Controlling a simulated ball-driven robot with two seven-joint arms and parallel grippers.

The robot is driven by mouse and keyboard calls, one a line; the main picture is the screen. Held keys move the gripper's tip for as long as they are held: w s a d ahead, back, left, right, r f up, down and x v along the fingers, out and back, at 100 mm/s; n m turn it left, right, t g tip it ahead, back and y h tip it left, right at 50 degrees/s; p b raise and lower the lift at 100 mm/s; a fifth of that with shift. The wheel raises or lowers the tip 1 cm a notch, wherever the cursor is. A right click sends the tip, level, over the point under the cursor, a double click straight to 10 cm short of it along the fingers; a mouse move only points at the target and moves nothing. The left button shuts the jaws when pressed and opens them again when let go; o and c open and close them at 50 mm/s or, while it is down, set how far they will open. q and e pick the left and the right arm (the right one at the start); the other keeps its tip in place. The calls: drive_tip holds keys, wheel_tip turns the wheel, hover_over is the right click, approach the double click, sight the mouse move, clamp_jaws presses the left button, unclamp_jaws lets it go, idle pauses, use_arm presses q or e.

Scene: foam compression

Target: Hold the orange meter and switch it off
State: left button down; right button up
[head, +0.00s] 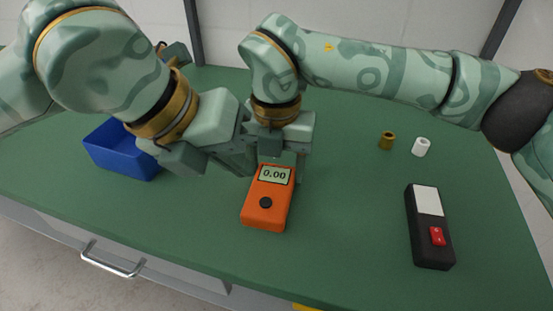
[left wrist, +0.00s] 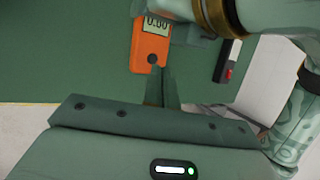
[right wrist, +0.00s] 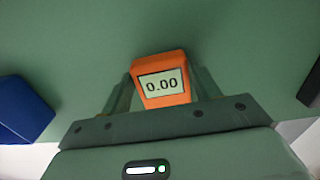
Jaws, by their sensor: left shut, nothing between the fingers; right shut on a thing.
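The orange meter (head: 266,212) lies on the green table, its display reading 0.00 and a dark round button (head: 265,202) below it. My right gripper (head: 283,160) is shut on the meter's display end. In the right wrist view its fingers flank the meter (right wrist: 162,68). My left gripper (head: 245,165) is shut and empty, just left of the meter in the head view. In the left wrist view its closed fingertips (left wrist: 156,70) appear just below the meter's button (left wrist: 152,59). I cannot tell whether they touch the meter.
A blue bin (head: 120,152) stands at the left. A black device with a red switch (head: 437,236) lies at the right. A brass cylinder (head: 387,141) and a white cylinder (head: 421,147) stand behind it. The table (head: 340,220) is clear between meter and black device.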

sight(260, 207)
drive_tip(key=shift+s+d, duration=0.1)
use_arm(q)
wheel_tip(260, 207, up, 3)
drive_tip(key=d+m+h, duration=0.2)
drive_tip(key=d+h, duration=0.1)
use_arm(e)
drive_tip(key=shift+d, duration=0.1)
use_arm(q)
drive_tip(key=shift+t, duration=0.5)
drive_tip(key=shift+w+a+f, duration=0.1)
drive_tip(key=shift+f, duration=2)
drive_tip(key=shift+w+a+f, duration=0.1)
drive_tip(key=shift+f, duration=1.95)
drive_tip(key=shift+s+f, duration=0.1)
drive_tip(key=shift+f, duration=0.3)
drive_tip(key=shift+f, duration=0.15)
drive_tip(key=shift+r, duration=0.6)
